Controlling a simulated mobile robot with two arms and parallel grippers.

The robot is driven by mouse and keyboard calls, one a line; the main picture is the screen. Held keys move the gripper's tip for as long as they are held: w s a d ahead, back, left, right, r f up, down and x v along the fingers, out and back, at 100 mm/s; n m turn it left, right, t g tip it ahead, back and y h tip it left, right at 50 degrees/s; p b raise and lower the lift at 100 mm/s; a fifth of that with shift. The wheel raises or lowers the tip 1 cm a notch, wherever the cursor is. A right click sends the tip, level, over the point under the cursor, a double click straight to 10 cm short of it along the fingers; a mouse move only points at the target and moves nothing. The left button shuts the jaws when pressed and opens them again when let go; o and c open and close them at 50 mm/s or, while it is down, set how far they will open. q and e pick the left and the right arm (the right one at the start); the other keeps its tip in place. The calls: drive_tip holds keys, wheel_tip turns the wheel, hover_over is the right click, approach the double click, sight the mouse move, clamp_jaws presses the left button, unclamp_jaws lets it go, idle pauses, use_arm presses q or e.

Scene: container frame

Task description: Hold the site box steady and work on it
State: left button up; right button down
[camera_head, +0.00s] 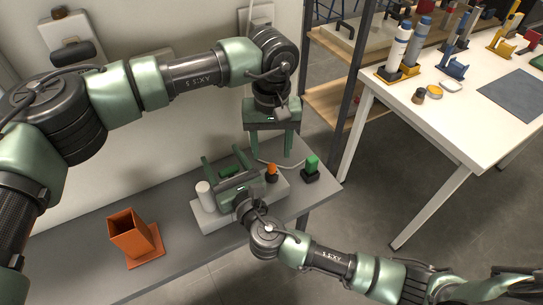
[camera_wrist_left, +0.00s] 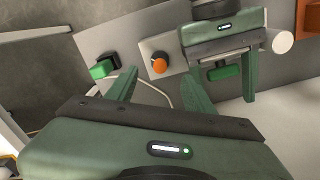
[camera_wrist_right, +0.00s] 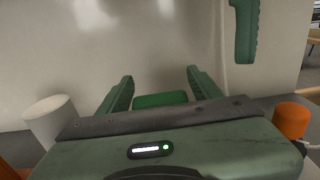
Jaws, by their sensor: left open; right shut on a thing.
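The site box (camera_head: 210,222) is a light grey block on the grey bench, with a white cylinder (camera_head: 205,195), an orange knob (camera_head: 271,174) and a green grip (camera_head: 230,170) on top. My right gripper (camera_head: 222,156) is shut on the green grip, which sits between its fingers in the right wrist view (camera_wrist_right: 160,100). My left gripper (camera_head: 271,149) is open and empty, pointing down above the knob end of the box. The knob (camera_wrist_left: 159,64) lies ahead of its fingers in the left wrist view. The right gripper's body hides part of the box.
A green plug-like part (camera_head: 312,164) on a dark base stands right of the box, joined by a pale cable. An orange open holder (camera_head: 128,235) stands at the left. A white table (camera_head: 440,115) with tools is at the right. A wall (camera_head: 150,150) backs the bench.

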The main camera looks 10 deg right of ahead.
use_arm(q)
drive_tip(key=shift+r, duration=0.3)
use_arm(e)
drive_tip(key=shift+f, duration=0.1)
drive_tip(key=shift+c, duration=1.1)
unclamp_jaws()
